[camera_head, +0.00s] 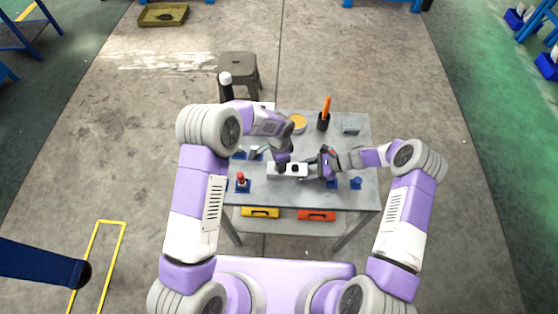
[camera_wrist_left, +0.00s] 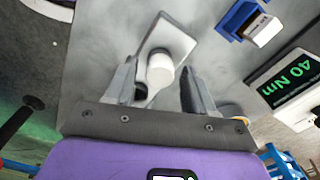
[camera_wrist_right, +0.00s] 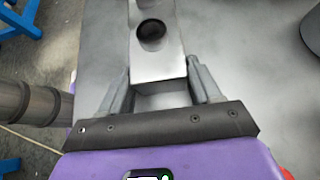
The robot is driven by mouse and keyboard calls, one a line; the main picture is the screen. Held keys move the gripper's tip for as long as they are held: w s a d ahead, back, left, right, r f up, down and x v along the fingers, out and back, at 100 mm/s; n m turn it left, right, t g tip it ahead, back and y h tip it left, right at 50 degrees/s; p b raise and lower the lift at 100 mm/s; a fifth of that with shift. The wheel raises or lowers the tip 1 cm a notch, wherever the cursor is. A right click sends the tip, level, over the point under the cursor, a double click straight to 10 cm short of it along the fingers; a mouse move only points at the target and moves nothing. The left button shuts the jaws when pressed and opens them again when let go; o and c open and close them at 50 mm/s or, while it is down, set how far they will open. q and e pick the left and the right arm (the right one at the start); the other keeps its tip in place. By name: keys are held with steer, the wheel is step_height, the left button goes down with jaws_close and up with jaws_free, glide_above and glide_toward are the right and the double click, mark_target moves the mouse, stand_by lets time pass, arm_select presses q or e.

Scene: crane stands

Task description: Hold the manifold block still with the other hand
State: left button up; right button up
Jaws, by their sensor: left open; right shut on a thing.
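The manifold block (camera_head: 302,172) is a pale metal bar near the middle of the grey table, with a dark round port on top. The port also shows on the block in the right wrist view (camera_wrist_right: 165,60). My right gripper (camera_wrist_right: 160,88) is shut on the block's right end, with a finger on each side. My left gripper (camera_head: 283,160) is over the block's left part and hides some of it. In the left wrist view its jaws (camera_wrist_left: 158,88) are open, with a white cylinder (camera_wrist_left: 160,70) on the block (camera_wrist_left: 178,38) between and beyond the fingertips.
A red-topped part (camera_head: 241,179) stands in a blue holder at the table's left. A blue holder (camera_head: 356,183) is at the right. A display (camera_wrist_left: 290,80) reads 40 Nm. A yellow dish (camera_head: 297,121), a black cup (camera_head: 323,122) and a grey box (camera_head: 351,124) stand at the back.

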arm_select(q)
steer(key=n, duration=0.9)
steer(key=shift+n, duration=0.3)
steer(key=n, duration=0.4)
steer(key=shift+c, duration=0.2)
steer(key=c, duration=0.9)
steer(key=m, duration=0.5)
jaws_close()
steer(key=shift+m, duration=0.3)
